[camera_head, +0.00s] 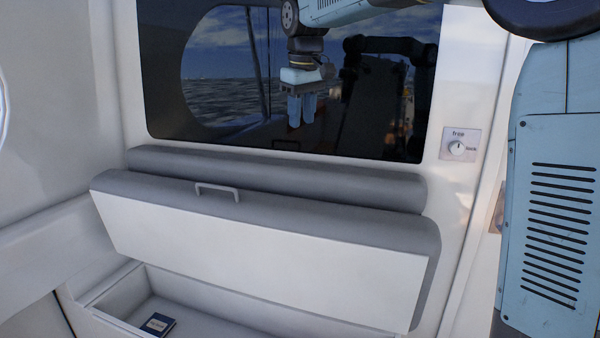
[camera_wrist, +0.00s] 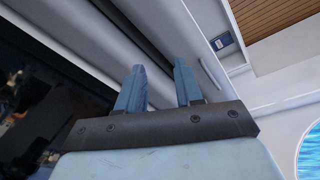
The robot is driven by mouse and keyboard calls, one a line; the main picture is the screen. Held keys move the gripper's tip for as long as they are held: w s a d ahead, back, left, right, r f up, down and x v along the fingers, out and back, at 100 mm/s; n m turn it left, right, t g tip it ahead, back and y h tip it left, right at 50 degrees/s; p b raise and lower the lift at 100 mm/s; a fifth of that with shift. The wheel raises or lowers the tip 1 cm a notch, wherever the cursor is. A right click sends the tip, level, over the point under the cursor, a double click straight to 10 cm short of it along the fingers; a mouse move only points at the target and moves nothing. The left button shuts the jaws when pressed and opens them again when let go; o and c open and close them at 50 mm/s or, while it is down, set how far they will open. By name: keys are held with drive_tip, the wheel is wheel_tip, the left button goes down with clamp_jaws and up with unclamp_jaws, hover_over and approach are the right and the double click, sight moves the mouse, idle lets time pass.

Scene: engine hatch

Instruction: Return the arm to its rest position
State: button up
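My gripper (camera_head: 301,112) hangs fingers down in front of the dark window, above the bench. In the wrist view its two blue fingers (camera_wrist: 160,88) stand apart with nothing between them. My blue arm enters from the top of the head view. The engine hatch lid (camera_head: 255,245), white with a grey cushion and a grey handle (camera_head: 218,190), is tilted up. The gripper is well apart from it. The compartment (camera_head: 200,322) below is open and partly out of frame.
A small dark blue book (camera_head: 157,324) lies in the compartment and also shows in the wrist view (camera_wrist: 222,42). A knob (camera_head: 457,148) on a plate marked "free" is on the wall right of the window (camera_head: 215,75). A grey backrest (camera_head: 280,175) runs behind the lid.

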drive_tip(key=s+d+f+m+t, duration=0.2)
drive_tip(key=s+d+f+m, duration=0.15)
drive_tip(key=s+d, duration=1.15)
drive_tip(key=s+d+f+m, duration=0.2)
drive_tip(key=s+d+f, duration=0.2)
drive_tip(key=s+f, duration=0.1)
drive_tip(key=s+d+f+m+t, duration=0.1)
drive_tip(key=s+d+f+m, duration=0.2)
drive_tip(key=s, duration=0.5)
wheel_tip(320, 180, down, 2)
drive_tip(key=shift+s+d+f, duration=0.25)
drive_tip(key=shift+s+d, duration=0.05)
drive_tip(key=shift+d, duration=0.25)
